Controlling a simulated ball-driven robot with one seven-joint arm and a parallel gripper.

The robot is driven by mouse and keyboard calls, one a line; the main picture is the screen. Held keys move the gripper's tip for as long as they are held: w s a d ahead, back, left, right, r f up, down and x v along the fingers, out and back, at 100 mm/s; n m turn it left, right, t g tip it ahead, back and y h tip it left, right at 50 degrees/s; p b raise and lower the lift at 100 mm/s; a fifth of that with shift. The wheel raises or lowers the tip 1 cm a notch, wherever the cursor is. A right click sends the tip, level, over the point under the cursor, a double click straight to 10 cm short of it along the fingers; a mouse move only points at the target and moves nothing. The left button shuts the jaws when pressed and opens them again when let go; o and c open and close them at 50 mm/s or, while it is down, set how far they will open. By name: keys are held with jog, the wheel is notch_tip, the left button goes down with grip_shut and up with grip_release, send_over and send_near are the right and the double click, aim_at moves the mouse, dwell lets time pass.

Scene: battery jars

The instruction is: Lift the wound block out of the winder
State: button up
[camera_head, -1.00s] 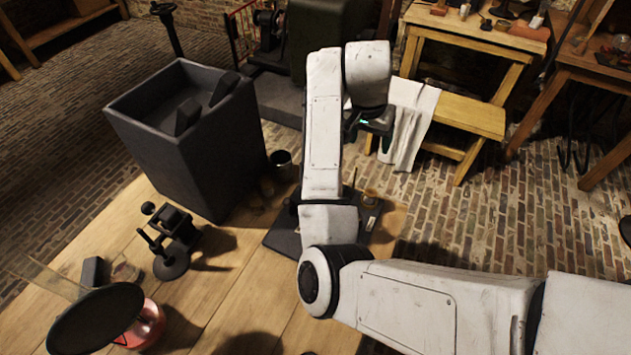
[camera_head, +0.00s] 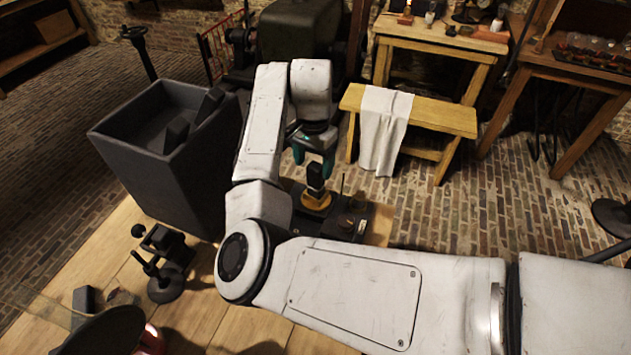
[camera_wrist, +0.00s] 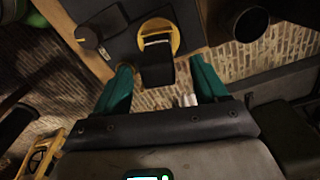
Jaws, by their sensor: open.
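The winder (camera_head: 345,222) is a dark flat unit on the wooden table, with a yellow round seat (camera_head: 316,202). The wound block (camera_head: 317,176) is a dark block standing upright on that seat. In the wrist view the block (camera_wrist: 157,66) rises from the yellow ring (camera_wrist: 176,38), with a pale band near its far end. My gripper (camera_head: 314,158) is above the block, its teal fingers pointing down. In the wrist view the fingers (camera_wrist: 158,88) are spread, one on each side of the block's near end, with gaps. The block's lower part is partly hidden.
A large dark bin (camera_head: 150,140) stands left of my arm. A small dark hand-cranked device (camera_head: 165,262) sits on the table (camera_head: 105,240). A yellow bench (camera_head: 430,113) with a white cloth (camera_head: 383,125) is behind the winder. A dark round cup (camera_wrist: 250,22) shows in the wrist view.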

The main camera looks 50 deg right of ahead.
aim_at(316, 175)
jog(key=f, duration=0.3)
jog(key=f+p, duration=0.1)
jog(key=f, duration=0.1)
jog(key=shift+s+d, duration=0.15)
jog(key=shift+d, duration=0.1)
jog(key=c, duration=1.2)
grip_shut()
jog(key=shift+r, duration=0.1)
